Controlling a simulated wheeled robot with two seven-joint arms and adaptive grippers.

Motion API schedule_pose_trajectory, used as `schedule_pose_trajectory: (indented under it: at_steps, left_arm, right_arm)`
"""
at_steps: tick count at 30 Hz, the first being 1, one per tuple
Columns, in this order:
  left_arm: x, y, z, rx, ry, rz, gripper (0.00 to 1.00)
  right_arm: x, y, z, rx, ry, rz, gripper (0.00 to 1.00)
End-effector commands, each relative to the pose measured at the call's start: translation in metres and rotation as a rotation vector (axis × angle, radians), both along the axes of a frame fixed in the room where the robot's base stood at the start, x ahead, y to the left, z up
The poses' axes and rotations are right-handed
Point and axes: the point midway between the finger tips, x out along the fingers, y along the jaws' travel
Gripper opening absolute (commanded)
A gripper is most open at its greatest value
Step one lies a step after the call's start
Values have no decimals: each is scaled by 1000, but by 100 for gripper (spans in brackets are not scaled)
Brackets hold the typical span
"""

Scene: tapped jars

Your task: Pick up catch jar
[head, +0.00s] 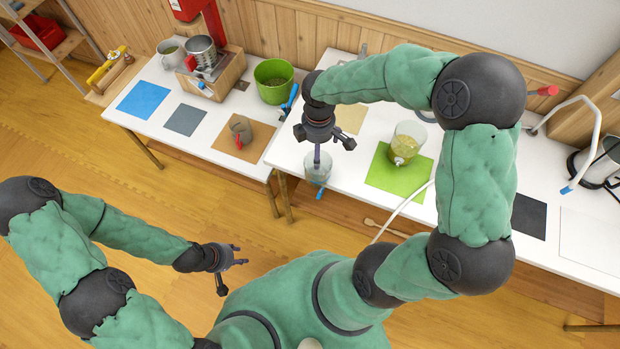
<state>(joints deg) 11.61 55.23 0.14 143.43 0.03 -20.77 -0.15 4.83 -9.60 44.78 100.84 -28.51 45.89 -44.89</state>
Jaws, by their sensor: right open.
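A clear glass jar (318,172) stands near the front edge of the white table, with a small blue part at its front. It looks empty. My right gripper (318,152) is open and points down right over this jar; a finger overlaps the jar's rim in the picture, and I cannot tell whether they touch. A second clear jar (408,142) holds yellowish liquid and has a tap low on its front; it stands on a green mat (385,179). Which one is the catch jar is not marked. My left gripper (235,272) is open and empty, low in front of the tables.
A green pot (273,82), a red machine with a metal cup (202,52) and a grey-red item (241,131) on a brown mat (258,146) stand to the left. Blue (144,100) and grey (184,120) mats are bare. A white hose (402,207) hangs over the front edge.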

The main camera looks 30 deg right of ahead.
Motion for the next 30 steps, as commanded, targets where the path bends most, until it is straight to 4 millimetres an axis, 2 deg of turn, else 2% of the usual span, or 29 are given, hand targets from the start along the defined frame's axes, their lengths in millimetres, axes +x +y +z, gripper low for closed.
schedule_pose_trajectory:
  at_steps: [10,17,25,30]
  left_arm:
    - [0,0,-14,0,-1,-1,40]
    - [0,0,-18,0,0,0,40]
    - [0,0,-35,0,0,0,40]
    - [0,0,-37,0,0,0,40]
  right_arm:
    - [-1,0,-47,0,2,1,100]
    - [-1,0,-60,1,0,0,100]
    - [-6,-1,-97,2,3,2,100]
    - [-5,-1,-107,2,0,2,100]
